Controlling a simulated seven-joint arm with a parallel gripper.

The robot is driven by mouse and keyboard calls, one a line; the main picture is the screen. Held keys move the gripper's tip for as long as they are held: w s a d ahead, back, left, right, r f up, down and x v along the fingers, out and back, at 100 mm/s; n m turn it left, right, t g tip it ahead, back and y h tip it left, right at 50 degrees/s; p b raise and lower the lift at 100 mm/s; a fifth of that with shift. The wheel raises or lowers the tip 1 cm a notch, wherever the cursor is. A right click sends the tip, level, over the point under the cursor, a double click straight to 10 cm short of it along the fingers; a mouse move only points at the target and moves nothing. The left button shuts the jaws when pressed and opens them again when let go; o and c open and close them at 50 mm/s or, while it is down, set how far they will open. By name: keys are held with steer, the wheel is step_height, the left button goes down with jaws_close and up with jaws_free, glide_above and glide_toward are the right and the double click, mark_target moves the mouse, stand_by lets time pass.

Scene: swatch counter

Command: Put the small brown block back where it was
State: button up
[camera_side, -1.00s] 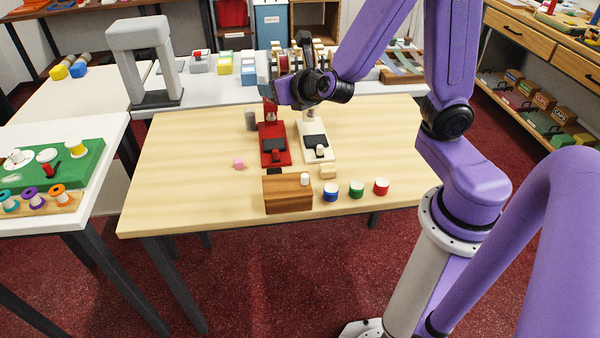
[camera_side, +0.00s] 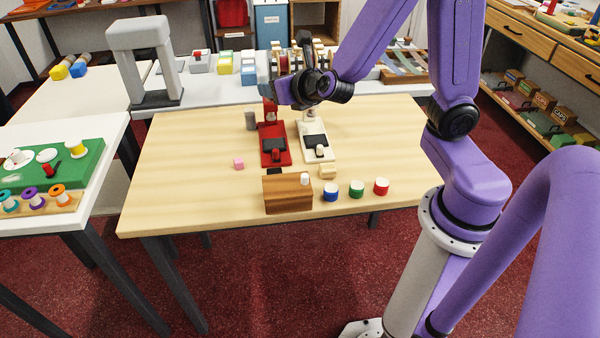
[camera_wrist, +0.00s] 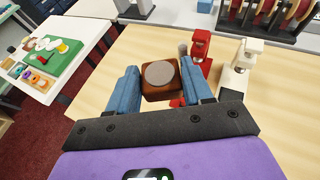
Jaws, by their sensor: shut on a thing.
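My gripper (camera_wrist: 163,88) has its two blue fingers shut on the small brown block (camera_wrist: 152,93) in the wrist view. The block has a round grey disc on its top face and sits slightly turned between the fingers. In the side view, my gripper (camera_side: 279,92) is over the back of the wooden table, by the top of the red press (camera_side: 272,145). The held block cannot be made out clearly there. A cream press (camera_side: 316,143) stands just right of the red one.
A larger wooden block (camera_side: 287,195) stands at the table's front with a white peg. The table's left part is clear.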

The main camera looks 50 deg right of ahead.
step_height(320, 180, down, 6)
steer(key=w+m+g+h, duration=0.1)
steer(key=w+m+h, duration=0.1)
steer(key=w, duration=0.1)
steer(key=m+g+h, duration=0.2)
steer(key=m+h, duration=0.2)
glide_above(238, 152)
steer(key=s+a, duration=0.3)
steer(key=f, duration=1.7)
steer(key=shift+s+d, duration=0.2)
steer(key=shift+d, duration=0.05)
steer(key=shift+w+f, duration=0.2)
steer(key=shift+f, duration=1.6)
steer(key=shift+f, duration=0.1)
